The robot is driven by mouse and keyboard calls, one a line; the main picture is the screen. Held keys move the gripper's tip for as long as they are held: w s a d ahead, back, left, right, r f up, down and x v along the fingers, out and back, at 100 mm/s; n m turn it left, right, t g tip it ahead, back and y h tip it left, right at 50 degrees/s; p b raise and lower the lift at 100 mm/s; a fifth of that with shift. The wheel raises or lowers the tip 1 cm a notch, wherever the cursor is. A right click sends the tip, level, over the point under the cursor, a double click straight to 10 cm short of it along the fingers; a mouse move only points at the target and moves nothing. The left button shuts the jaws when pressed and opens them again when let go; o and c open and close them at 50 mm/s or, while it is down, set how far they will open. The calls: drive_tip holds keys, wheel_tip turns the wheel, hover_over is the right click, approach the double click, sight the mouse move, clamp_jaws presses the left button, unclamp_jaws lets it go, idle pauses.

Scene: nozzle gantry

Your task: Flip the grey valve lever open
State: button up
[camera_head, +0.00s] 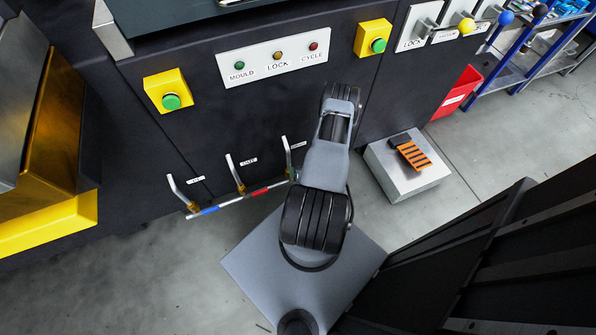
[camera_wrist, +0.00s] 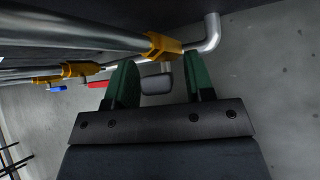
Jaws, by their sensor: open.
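The grey valve lever (camera_wrist: 157,85) shows in the wrist view as a short dark grey grip below the nearest brass valve (camera_wrist: 163,46). My gripper (camera_wrist: 164,78) is open, with one green finger on each side of the grey lever. The lever appears closer to the left finger; I cannot tell whether either finger touches it. The upright pipe (camera_head: 289,152) at the right end of the valve row shows beside my arm.
The red lever (camera_head: 259,190) and blue lever (camera_head: 209,210) sit along the same low pipe row, left of my arm. The dark machine panel stands behind. A grey box (camera_head: 400,188) with an orange-slatted item stands right of my arm. Open floor lies front left.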

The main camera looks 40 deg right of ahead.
drive_tip(key=p+v, duration=0.3)
drive_tip(key=v, duration=1)
drive_tip(key=shift+s+r, duration=0.3)
drive_tip(key=shift+c, duration=0.4)
